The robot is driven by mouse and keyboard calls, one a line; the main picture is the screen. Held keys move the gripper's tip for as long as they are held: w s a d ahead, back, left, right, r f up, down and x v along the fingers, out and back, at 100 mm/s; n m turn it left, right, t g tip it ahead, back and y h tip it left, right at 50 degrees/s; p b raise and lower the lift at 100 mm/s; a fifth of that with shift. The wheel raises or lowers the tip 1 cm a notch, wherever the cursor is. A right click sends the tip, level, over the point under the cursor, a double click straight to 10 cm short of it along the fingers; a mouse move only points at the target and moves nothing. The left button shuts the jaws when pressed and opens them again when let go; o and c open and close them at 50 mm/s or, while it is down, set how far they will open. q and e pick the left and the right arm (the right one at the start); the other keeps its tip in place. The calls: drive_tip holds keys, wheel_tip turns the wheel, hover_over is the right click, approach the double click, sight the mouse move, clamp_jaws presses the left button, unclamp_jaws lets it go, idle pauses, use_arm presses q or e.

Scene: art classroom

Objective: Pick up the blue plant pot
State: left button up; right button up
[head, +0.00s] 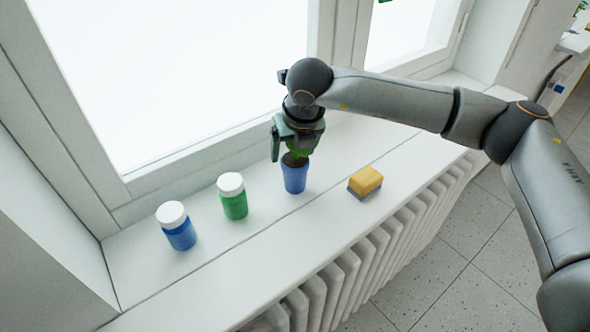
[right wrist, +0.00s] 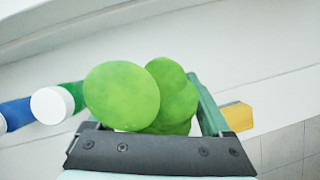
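The blue plant pot (head: 294,178) stands upright on the white windowsill, with dark soil and a green plant at its top. My right gripper (head: 296,143) points down right over the pot, its fingers around the plant and close to the rim. In the right wrist view the green leaves (right wrist: 122,97) fill the space between the spread fingers and hide the pot. I cannot tell whether a finger touches the pot. My left gripper is not in view.
On the windowsill (head: 250,240), a green jar (head: 234,204) and a blue jar (head: 180,234), both with white lids, stand left of the pot. A yellow sponge (head: 366,179) lies to its right. The window is behind, and a radiator (head: 372,254) is below the front edge.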

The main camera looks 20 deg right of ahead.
clamp_jaws()
idle(0.5)
drive_tip(key=shift+r, duration=0.1)
